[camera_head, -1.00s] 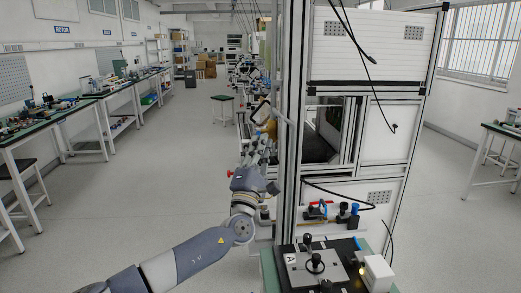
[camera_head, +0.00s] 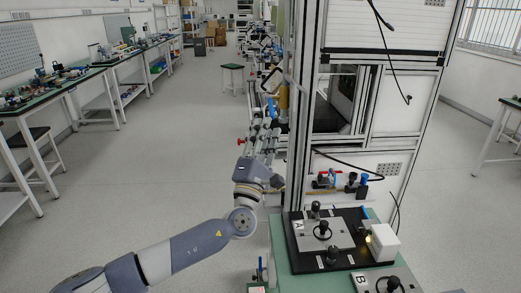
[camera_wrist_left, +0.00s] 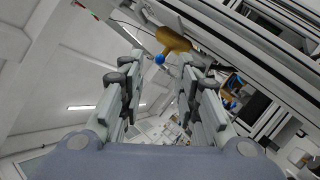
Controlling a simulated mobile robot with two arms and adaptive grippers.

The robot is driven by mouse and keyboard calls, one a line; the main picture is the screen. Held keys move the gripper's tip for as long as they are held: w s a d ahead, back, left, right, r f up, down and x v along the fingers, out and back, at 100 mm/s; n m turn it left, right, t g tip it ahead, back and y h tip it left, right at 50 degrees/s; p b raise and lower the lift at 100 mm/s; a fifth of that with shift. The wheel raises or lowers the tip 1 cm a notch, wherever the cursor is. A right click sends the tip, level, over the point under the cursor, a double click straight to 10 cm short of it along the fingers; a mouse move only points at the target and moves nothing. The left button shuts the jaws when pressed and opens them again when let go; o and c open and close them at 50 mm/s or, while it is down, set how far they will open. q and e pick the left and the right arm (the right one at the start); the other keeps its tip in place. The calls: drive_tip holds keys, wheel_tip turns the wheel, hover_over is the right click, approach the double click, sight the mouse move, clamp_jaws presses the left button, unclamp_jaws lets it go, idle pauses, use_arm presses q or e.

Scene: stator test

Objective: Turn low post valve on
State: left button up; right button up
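In the left wrist view the yellow part (camera_wrist_left: 173,39) and a blue ball-like end (camera_wrist_left: 160,60) show beyond the fingertips, near the middle. My left gripper (camera_head: 263,135) is just below and left of them in the head view. Its fingers (camera_wrist_left: 152,80) are spread apart with nothing between them. The blue end appears beyond the fingers; contact is not visible. My right gripper is not in view.
A small red part (camera_head: 240,141) shows left of the gripper. A black plate with fixtures (camera_head: 345,235) lies on the green bench (camera_head: 283,247).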

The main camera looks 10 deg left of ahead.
use_arm(q)
drive_tip(key=shift+v, duration=2.75)
